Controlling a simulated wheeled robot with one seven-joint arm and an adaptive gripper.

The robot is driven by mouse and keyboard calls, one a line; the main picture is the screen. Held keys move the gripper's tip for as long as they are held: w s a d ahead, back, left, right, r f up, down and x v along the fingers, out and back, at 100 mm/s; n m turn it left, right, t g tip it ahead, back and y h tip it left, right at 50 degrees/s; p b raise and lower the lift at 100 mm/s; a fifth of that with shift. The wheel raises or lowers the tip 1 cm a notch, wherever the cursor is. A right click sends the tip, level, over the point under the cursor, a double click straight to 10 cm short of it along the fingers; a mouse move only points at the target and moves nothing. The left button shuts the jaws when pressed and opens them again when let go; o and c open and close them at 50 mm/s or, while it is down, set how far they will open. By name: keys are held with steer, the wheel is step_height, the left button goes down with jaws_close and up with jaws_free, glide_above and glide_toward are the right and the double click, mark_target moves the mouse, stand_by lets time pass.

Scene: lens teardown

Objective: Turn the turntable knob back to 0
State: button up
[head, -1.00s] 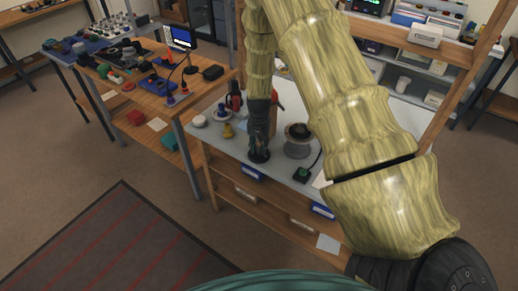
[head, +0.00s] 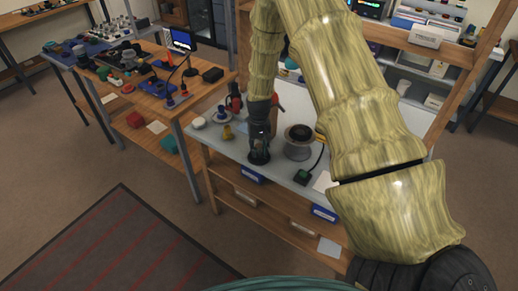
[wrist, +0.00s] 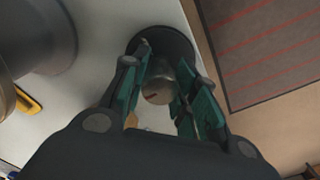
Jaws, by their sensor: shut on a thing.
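The knob (wrist: 158,92) is a metallic round cap with a dark mark on its top, standing on a dark round base (wrist: 168,40) in the wrist view. My gripper (wrist: 164,78) points down over it, with its green-padded fingers shut on the knob's sides. In the head view my gripper (head: 259,143) is upright at the bench's front edge, over the dark base, and hides most of the knob. To its right stands the grey spool-shaped turntable (head: 298,150) with a dark round piece on top. I cannot read any scale or the 0 mark.
The grey bench top (head: 222,146) also holds a yellow piece (head: 228,132), a white round piece (head: 198,122) and a small dark-green box (head: 302,177) with a cable. A wooden table (head: 160,92) with several parts stands at the left. Shelving rises behind the bench.

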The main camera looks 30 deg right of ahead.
mark_target(259, 146)
steer(key=o, duration=1)
step_height(259, 146, up, 12)
stand_by(0.3)
stand_by(0.4)
